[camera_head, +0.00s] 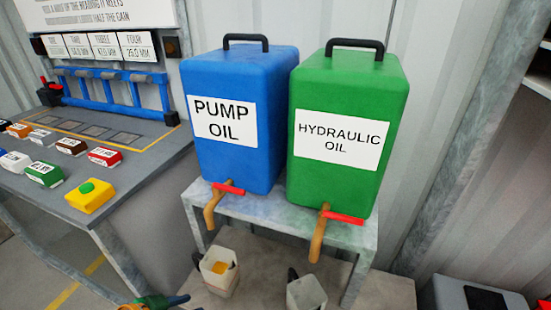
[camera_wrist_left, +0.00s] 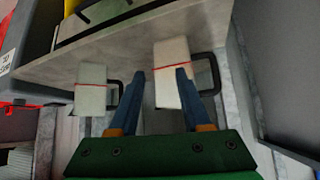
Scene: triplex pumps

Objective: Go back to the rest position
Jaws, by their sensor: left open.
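My left gripper (camera_wrist_left: 160,76) is open in the left wrist view, with blue fingers on a green body. Nothing is held between the fingers. Part of it, green and blue, shows at the bottom edge of the head view (camera_head: 160,302). Two pale jugs with dark handles stand below the oil tanks. The left jug (camera_head: 217,268) has yellow liquid in it; the right jug (camera_head: 306,294) is cut by the frame edge. In the left wrist view, one jug (camera_wrist_left: 172,62) lies beyond the fingers and another jug (camera_wrist_left: 91,97) is to the left. My right gripper cannot be made out.
A blue pump oil tank (camera_head: 236,150) and a green hydraulic oil tank (camera_head: 345,185) stand on a grey stand (camera_head: 260,209) with taps. A console (camera_head: 120,185) with several coloured blocks is at the left. A dark box (camera_head: 470,295) is at lower right.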

